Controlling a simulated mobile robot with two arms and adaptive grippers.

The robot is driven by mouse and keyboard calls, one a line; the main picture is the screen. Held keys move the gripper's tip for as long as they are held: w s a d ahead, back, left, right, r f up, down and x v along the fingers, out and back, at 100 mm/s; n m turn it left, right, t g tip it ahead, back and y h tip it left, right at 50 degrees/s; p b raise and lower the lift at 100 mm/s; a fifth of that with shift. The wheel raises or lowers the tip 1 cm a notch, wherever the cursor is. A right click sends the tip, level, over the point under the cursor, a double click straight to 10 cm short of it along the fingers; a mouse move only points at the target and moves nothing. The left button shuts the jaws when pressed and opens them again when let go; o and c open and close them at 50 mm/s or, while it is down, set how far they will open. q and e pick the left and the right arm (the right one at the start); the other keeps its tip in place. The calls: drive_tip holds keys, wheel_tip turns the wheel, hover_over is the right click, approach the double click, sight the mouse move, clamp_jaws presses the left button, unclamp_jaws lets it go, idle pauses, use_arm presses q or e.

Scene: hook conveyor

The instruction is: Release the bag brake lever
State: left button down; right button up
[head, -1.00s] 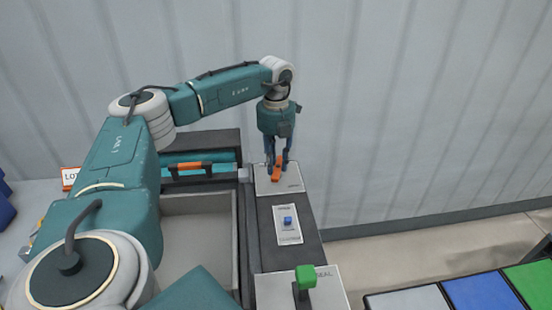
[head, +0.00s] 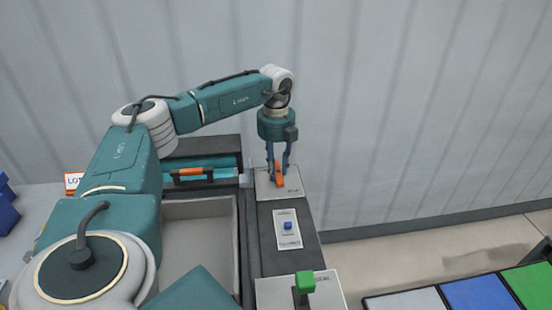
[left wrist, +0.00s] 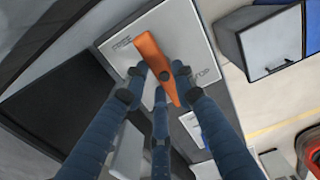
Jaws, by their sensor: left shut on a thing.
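The orange brake lever (head: 279,174) is mounted on a pale plate (head: 293,188) at the far end of the dark console. In the left wrist view the lever (left wrist: 158,65) lies slantwise across the plate (left wrist: 185,35), turning about a dark round pivot. One end is near a label that seems to read FREE, the other lies on the STOP side. My left gripper (head: 278,178) points down over the plate, its blue fingers around the lever and shut on it. In the left wrist view my left gripper (left wrist: 160,85) partly hides it. My right gripper is out of view.
A blue switch (head: 287,225) sits on the console, with a green-knobbed lever (head: 305,282) nearer. A grey bin (head: 198,208) stands left, and a teal unit with an orange handle (head: 190,172) is behind it. Coloured panels (head: 480,295) are front right. The wall is behind.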

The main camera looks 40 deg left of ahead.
use_arm(q)
drive_tip(key=shift+r, duration=0.1)
drive_tip(key=c, duration=1.4)
unclamp_jaws()
wheel_tip(320, 180, up, 12)
